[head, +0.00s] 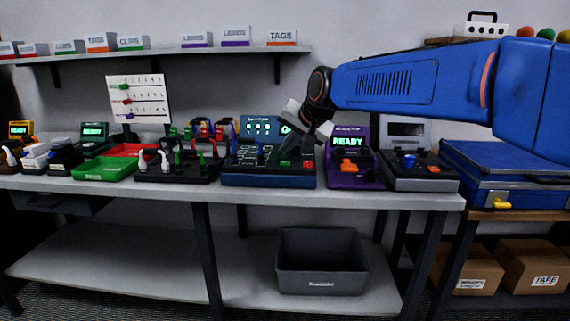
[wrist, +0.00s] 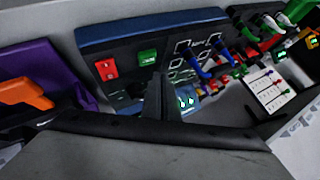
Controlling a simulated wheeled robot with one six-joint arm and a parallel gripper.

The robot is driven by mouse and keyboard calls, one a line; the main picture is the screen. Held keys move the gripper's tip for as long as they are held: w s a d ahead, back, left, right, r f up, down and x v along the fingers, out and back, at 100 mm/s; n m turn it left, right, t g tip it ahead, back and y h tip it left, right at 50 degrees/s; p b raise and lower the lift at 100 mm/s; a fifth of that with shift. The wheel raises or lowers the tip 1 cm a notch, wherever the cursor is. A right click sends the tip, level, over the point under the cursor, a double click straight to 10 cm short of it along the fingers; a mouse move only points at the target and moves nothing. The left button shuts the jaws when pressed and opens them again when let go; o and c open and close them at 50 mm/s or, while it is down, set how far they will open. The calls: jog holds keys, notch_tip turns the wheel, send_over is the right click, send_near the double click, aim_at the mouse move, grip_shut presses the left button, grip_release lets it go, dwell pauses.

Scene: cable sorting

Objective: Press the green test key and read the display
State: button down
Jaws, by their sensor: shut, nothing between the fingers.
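The blue tester (head: 270,181) stands on the bench, and its board (wrist: 135,36) fills the upper middle of the wrist view. The green test key (wrist: 147,57) is on this board beside a red key (wrist: 106,69); the red key also shows in the head view (head: 308,164). The tester's upright display panel (head: 262,120) has small green lit marks and a larger bright green character, partly hidden by my gripper, so I cannot read it in full. My gripper (head: 290,148) is shut and empty, pointing down over the tester's right side. In the wrist view its fingers (wrist: 159,82) appear just beside the green key; contact cannot be told.
A purple unit reading READY (head: 349,142) stands right of the tester, with a grey unit (head: 405,133) beyond it. A black board with cables (head: 182,172) is on the left, beside green (head: 104,170) and red trays. A grey bin (head: 322,265) sits on the lower shelf.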

aim_at(288, 164)
jog(key=shift+r, duration=1.9)
jog(key=s+d+f+h, duration=0.1)
jog(key=s+d+f, duration=0.2)
jog(key=s+d, duration=0.35)
jog(key=s+d+f+n+h, duration=0.1)
jog(key=s+d+f, duration=0.2)
jog(key=s+d, duration=0.3)
jog(key=s+d+f+h, duration=0.1)
jog(key=s+d+f, duration=0.25)
jog(key=d, duration=0.35)
jog(key=s+d+f+g, duration=0.1)
jog(key=s+d+f, duration=0.3)
jog(key=s, duration=0.3)
jog(key=s+d+f+g+h, duration=0.1)
jog(key=s+d+f, duration=0.3)
jog(key=s+f, duration=0.2)
jog(key=s+d+f+n+h, duration=0.1)
jog(key=s+d+f, duration=0.3)
jog(key=s, duration=0.5)
notch_tip(288, 164, down, 2)
jog(key=shift+s+d+g, duration=0.15)
jog(key=shift+s+g, duration=0.25)
